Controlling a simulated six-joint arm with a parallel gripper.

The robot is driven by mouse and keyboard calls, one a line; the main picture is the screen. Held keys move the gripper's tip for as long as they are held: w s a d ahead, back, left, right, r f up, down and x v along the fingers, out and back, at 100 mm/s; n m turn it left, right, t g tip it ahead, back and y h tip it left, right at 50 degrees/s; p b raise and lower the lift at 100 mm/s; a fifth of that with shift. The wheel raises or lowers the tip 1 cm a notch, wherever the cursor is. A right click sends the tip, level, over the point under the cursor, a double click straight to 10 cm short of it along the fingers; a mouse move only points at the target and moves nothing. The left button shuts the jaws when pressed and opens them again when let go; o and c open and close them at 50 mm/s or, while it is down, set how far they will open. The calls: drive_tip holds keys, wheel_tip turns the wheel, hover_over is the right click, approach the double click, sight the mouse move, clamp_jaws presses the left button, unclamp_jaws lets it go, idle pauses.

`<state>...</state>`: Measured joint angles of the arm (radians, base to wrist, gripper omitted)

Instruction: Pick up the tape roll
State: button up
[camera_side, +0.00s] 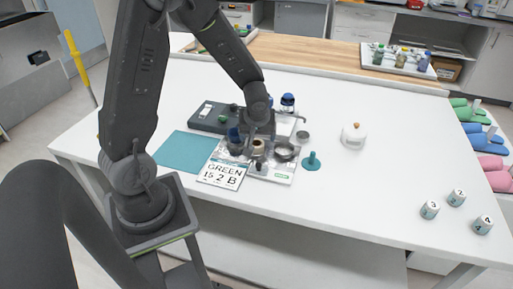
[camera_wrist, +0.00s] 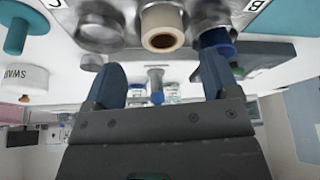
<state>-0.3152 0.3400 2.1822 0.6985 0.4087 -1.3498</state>
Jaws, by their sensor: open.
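In the side view the tape roll (camera_side: 258,145) shows small on the light tray (camera_side: 283,178), partly hidden by my gripper (camera_side: 257,128). In the wrist view my gripper (camera_wrist: 160,78) is open, its two dark fingers spread wide with nothing held between them. The roll lies beyond the fingertips, roughly in line with the gap.
A teal peg on a round base (camera_side: 311,161) and a white lidded jar (camera_side: 353,136) stand to the right. A card reading GREEN 15 2 B (camera_side: 222,174) and a teal mat (camera_side: 186,151) lie left. Numbered cups (camera_side: 458,198) stand far right.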

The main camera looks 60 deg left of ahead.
sight(256, 141)
drive_tip(key=shift+x, duration=2.6)
drive_tip(key=shift+s+a, duration=0.15)
drive_tip(key=shift+s, duration=0.05)
drive_tip(key=c, duration=1)
